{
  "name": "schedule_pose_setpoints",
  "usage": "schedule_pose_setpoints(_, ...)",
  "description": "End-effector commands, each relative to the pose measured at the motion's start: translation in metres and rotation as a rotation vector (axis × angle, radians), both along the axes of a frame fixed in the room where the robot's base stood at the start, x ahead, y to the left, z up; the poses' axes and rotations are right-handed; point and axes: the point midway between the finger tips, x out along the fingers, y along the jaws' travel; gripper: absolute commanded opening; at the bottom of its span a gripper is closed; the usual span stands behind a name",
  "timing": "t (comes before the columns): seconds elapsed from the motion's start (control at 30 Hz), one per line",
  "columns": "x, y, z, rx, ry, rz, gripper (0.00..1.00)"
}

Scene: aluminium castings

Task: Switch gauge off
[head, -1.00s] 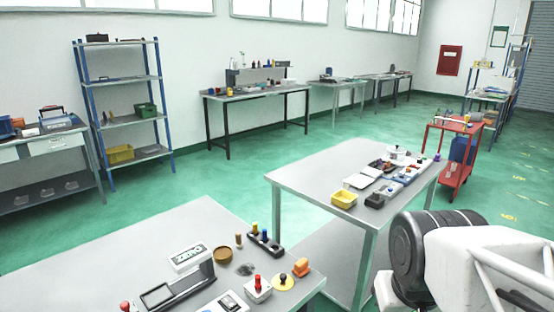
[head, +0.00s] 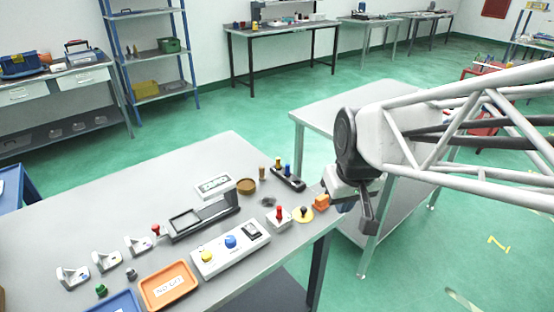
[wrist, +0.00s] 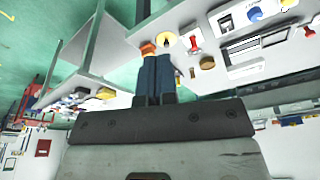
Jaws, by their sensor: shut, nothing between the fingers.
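A white control panel (head: 230,248) lies on the near grey table. It carries a yellow button (head: 207,257), a blue knob (head: 231,241) and a black switch (head: 250,231); the switch's position is too small to read. I cannot tell for certain which thing is the gauge. In the wrist view the panel's blue knob (wrist: 256,14) shows at the top right. My gripper (head: 366,220) is beyond the table's right edge, right of an orange block (head: 321,202) and apart from the panel. In the wrist view its fingers (wrist: 157,62) are together and empty.
A red-knobbed switch box (head: 279,217) and a yellow disc with a black knob (head: 303,213) stand between panel and gripper. The table's left back is clear.

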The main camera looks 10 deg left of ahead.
Motion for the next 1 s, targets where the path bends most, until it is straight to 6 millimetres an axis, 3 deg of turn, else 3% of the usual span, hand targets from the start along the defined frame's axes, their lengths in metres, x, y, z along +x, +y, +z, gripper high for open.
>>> schedule_pose_setpoints(0.3,0.048,0.082,-0.024,0.000,0.004,0.197,0.00)
schedule_pose_setpoints(0.6,0.077,0.160,-0.052,0.000,0.001,0.362,0.00)
schedule_pose_setpoints(0.8,0.084,0.190,-0.065,-0.001,0.000,0.422,0.00)
schedule_pose_setpoints(1.0,0.086,0.196,-0.067,0.000,-0.002,0.433,0.00)
